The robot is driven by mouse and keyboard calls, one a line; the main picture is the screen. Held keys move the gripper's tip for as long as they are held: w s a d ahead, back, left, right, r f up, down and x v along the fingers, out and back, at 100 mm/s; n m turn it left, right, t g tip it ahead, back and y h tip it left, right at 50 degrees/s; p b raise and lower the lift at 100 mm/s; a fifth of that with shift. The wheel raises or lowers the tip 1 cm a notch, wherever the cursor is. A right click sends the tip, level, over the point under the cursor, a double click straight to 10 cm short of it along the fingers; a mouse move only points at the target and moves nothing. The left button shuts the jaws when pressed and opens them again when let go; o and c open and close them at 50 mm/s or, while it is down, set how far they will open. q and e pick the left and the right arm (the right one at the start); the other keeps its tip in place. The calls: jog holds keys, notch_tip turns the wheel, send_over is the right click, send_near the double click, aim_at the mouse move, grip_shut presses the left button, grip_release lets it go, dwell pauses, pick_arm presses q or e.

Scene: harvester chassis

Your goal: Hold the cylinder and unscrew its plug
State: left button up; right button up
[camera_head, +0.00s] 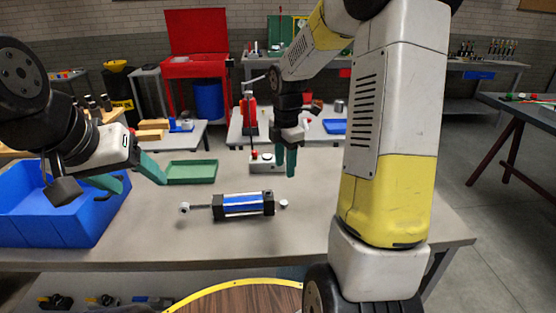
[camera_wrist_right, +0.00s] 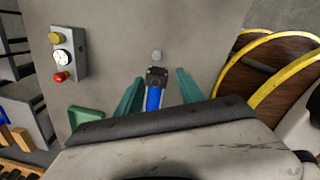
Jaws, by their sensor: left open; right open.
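The cylinder (camera_head: 243,205) lies on its side on the grey table, with a blue and silver body, black end blocks and a rod with an eye pointing left. A small round grey plug (camera_head: 284,204) is at its right end, and a narrow gap seems to separate them. My left gripper (camera_head: 143,187) is open and empty, left of the cylinder near the blue bin. My right gripper (camera_head: 285,175) is open and empty above the table, pointing down. In the right wrist view its fingers (camera_wrist_right: 160,76) frame the cylinder's end (camera_wrist_right: 155,78), with the plug (camera_wrist_right: 157,56) beyond.
A blue bin (camera_head: 30,225) stands at the table's left. A green tray (camera_head: 191,172) and a control box with buttons (camera_head: 262,163) lie behind the cylinder; the box also shows in the wrist view (camera_wrist_right: 68,57). The table is clear in front of the cylinder.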

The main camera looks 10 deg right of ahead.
jog(key=s+a+r+m+t+y, duration=0.1)
jog(key=s+a+r+m+t, duration=0.1)
jog(key=s+r+m, duration=0.5)
jog(key=s+a+r+m+t+y, duration=0.1)
jog(key=s+r+m+t, duration=0.2)
jog(key=s+r+m, duration=0.4)
jog(key=s+m, duration=0.6)
jog(key=s, duration=0.1)
jog(key=shift+a+r+m+t, duration=0.3)
jog(key=shift+a+m, duration=0.1)
